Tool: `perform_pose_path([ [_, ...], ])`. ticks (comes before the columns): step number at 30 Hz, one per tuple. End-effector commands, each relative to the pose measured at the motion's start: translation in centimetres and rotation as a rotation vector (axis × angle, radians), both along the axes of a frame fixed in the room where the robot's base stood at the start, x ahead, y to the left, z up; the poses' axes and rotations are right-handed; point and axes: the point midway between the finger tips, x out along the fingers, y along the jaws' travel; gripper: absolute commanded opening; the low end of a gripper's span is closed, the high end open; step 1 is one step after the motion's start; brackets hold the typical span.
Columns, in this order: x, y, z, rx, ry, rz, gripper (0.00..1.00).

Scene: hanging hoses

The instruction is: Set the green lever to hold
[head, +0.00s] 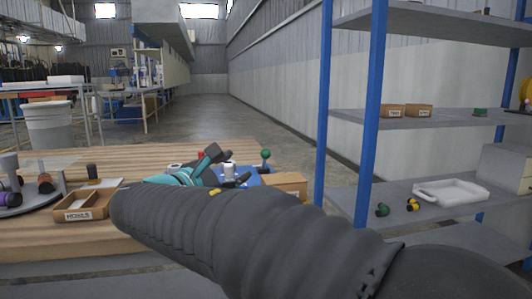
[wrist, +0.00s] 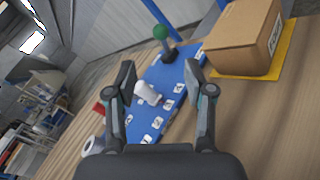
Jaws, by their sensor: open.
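The green lever shows in the wrist view as a green ball knob (wrist: 160,32) on a short stem with a dark base, at the far end of a blue panel (wrist: 150,118). In the head view the green knob (head: 265,154) stands just right of my gripper. The panel carries several small white labels that are too small to read, so I cannot tell the lever's setting. My gripper (wrist: 161,80) is open and empty. Its fingers are apart over the panel, short of the lever. A white knob or handle (wrist: 147,92) on the panel shows between the fingers.
A cardboard box (wrist: 241,42) on a yellow mat (wrist: 278,62) stands right of the panel. A red part (wrist: 99,107) and a white round thing (wrist: 93,145) are at its left. In the head view, a blue-posted shelf (head: 345,122) rises to the right; a labelled wooden tray (head: 85,215) is left.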

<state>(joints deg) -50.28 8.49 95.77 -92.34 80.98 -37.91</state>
Motion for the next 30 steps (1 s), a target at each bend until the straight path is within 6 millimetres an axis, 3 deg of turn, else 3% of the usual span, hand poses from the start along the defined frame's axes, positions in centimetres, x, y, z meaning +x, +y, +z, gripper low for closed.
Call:
perform_pose_path([
  [18,9.1,-5.5,-0.1,0.0,0.001,-0.003,0.53],
  [30,11.2,-6.7,0.0,0.0,0.001,-0.001,0.53],
])
